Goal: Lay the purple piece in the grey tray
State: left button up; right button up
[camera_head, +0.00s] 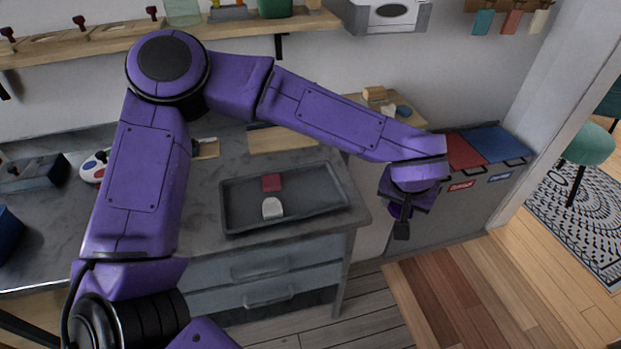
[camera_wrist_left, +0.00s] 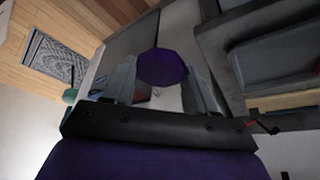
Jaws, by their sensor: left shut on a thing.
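My left gripper (camera_head: 402,226) hangs past the right end of the counter, to the right of the tray and well apart from it. In the left wrist view, the gripper (camera_wrist_left: 161,88) is shut on the purple piece (camera_wrist_left: 162,66), a dark faceted lump between the two fingers. In the head view the piece is hard to tell from my purple wrist. The grey tray (camera_head: 229,213) lies flat on the counter. A red piece (camera_head: 271,182) and a white piece (camera_head: 272,209) lie apart inside it. My right gripper is not in view.
Bins with a red lid (camera_head: 465,152) and a blue lid (camera_head: 490,142) stand right of the counter. A dark box (camera_head: 34,172) and a white game controller-like object (camera_head: 93,168) lie at the left. The tray's right half is clear.

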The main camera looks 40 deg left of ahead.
pick_arm(q)
jog(key=s+a+r+n+y+p, duration=0.1)
jog(key=s+a+r+n, duration=0.15)
jog(key=s+a, duration=0.2)
jog(key=s+a+r+n+g+y, duration=0.1)
jog(key=s+a+n, duration=0.2)
jog(key=a, duration=0.3)
jog(key=s+a+r+n+y+p, duration=0.1)
jog(key=s+a+r+n, duration=0.15)
jog(key=s+a, duration=0.2)
jog(key=n+b, duration=0.1)
jog(key=b, duration=0.4)
send_near(314, 188)
jog(key=shift+w+a+f+g, duration=0.3)
jog(key=shift+w+a+f, duration=0.3)
jog(key=shift+a+f, duration=0.2)
jog(key=f, duration=0.2)
jog(key=w+f, duration=0.1)
jog(key=f, duration=0.1)
jog(key=shift+a, duration=0.1)
jog(key=shift+s, duration=0.1)
jog(key=o, duration=1.1)
jog(key=shift+f, duration=0.1)
